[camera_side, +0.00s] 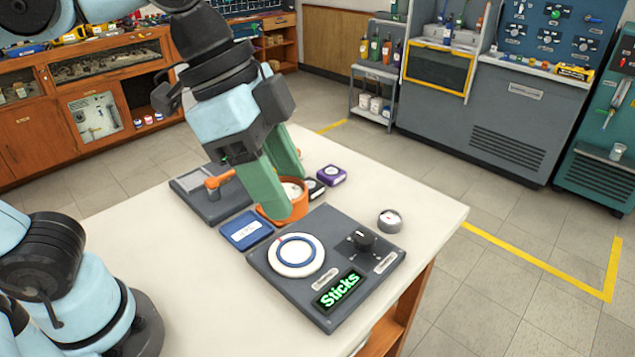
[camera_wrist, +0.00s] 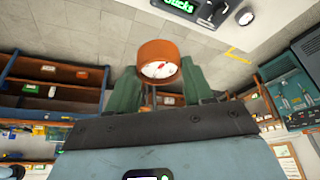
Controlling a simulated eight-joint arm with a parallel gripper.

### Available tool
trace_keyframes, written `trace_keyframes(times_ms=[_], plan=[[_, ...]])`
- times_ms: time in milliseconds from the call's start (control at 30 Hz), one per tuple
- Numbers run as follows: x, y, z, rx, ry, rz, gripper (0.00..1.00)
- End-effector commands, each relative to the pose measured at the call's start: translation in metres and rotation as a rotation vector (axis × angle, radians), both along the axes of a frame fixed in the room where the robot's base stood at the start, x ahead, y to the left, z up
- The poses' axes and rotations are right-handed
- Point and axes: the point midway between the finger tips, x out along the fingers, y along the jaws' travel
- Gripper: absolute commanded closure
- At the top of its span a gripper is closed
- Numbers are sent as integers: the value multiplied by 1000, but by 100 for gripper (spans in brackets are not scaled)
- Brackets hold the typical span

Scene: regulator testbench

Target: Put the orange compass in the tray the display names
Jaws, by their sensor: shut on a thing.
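The orange compass (camera_side: 299,206) is a short round drum with a white dial. My gripper (camera_side: 292,196) points down with its two green fingers shut on the sides of the compass. In the wrist view the compass (camera_wrist: 158,52) sits between the fingers, its white dial and red needle facing the camera. In the side view it is above the bench behind the panel; its height is unclear.
The dark panel (camera_side: 375,278) carries a white round disc (camera_side: 296,255) and a black knob (camera_side: 362,239). A small gauge (camera_side: 389,220) stands beyond it. Black (camera_side: 314,188) and purple (camera_side: 331,176) boxes stand behind the compass. A grey unit with an orange lever (camera_side: 218,181) is at left.

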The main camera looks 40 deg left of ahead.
Motion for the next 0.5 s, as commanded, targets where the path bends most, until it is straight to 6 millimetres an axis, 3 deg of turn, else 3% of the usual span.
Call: trace_keyframes(times_ms=[233,500], plan=[[24,9,-17,4,3,112,84],[81,52,-73,8,7,457,84]])
